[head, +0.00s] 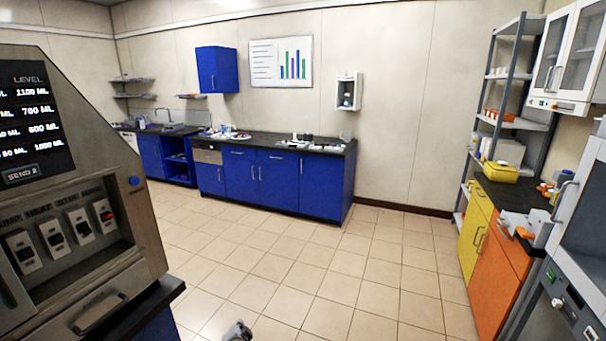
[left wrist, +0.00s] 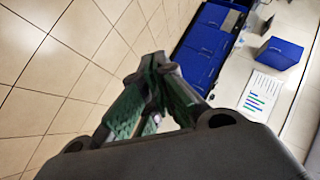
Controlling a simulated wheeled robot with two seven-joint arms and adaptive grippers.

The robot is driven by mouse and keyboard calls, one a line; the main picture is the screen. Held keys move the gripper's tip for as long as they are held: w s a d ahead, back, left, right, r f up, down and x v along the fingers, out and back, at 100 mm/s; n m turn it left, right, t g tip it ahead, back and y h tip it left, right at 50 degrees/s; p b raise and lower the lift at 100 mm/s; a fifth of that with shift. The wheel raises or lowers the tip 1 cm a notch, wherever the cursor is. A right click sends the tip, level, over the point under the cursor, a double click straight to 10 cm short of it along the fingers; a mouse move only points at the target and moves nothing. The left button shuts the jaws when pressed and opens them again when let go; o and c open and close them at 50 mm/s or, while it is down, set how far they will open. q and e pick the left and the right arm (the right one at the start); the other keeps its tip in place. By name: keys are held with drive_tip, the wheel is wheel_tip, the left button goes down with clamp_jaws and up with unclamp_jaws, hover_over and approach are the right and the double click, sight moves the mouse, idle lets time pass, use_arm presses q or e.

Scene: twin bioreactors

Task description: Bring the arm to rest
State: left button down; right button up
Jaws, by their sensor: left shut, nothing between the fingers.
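My left gripper (left wrist: 158,75) shows in the left wrist view, with dark fingers and green pads closed together and nothing between them. It is over open floor, with the blue cabinets beyond it. In the head view only a small grey piece shows at the bottom edge, and I cannot tell which part of me it is. My right gripper is in neither view. The bioreactor panel (head: 75,180) stands close at the left in the head view, with a level display, a row of switches and a drawer handle.
The tiled floor (head: 300,265) in the middle is clear. A blue counter (head: 270,182) with labware runs along the back wall. At the right stand a shelf rack (head: 510,75), yellow and orange cabinets (head: 495,275) and a grey machine (head: 580,230). A dark ledge (head: 130,318) juts out below the panel.

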use_arm(q)
drive_tip(key=s+d+f+n+g+h, duration=0.1)
drive_tip(key=s+d+f+h, duration=0.25)
drive_tip(key=f, duration=0.65)
drive_tip(key=s+a+f+n+g+p, duration=0.1)
drive_tip(key=s+f+n+g+p, duration=0.15)
drive_tip(key=s+f, duration=0.65)
drive_tip(key=s+f+n+g+p, duration=0.1)
drive_tip(key=s+f+g+p, duration=0.15)
drive_tip(key=s+f, duration=0.65)
drive_tip(key=s+a+g+p, duration=0.1)
drive_tip(key=s+a+p, duration=0.1)
drive_tip(key=s, duration=1)
drive_tip(key=s+a+n+g+p, duration=0.1)
drive_tip(key=s+p, duration=0.3)
drive_tip(key=s, duration=0.9)
drive_tip(key=s+a+r+g+p, duration=0.1)
drive_tip(key=s+a+g+p, duration=0.1)
drive_tip(key=s, duration=1.1)
drive_tip(key=shift+a+p, duration=0.55)
drive_tip(key=shift+p, duration=0.5)
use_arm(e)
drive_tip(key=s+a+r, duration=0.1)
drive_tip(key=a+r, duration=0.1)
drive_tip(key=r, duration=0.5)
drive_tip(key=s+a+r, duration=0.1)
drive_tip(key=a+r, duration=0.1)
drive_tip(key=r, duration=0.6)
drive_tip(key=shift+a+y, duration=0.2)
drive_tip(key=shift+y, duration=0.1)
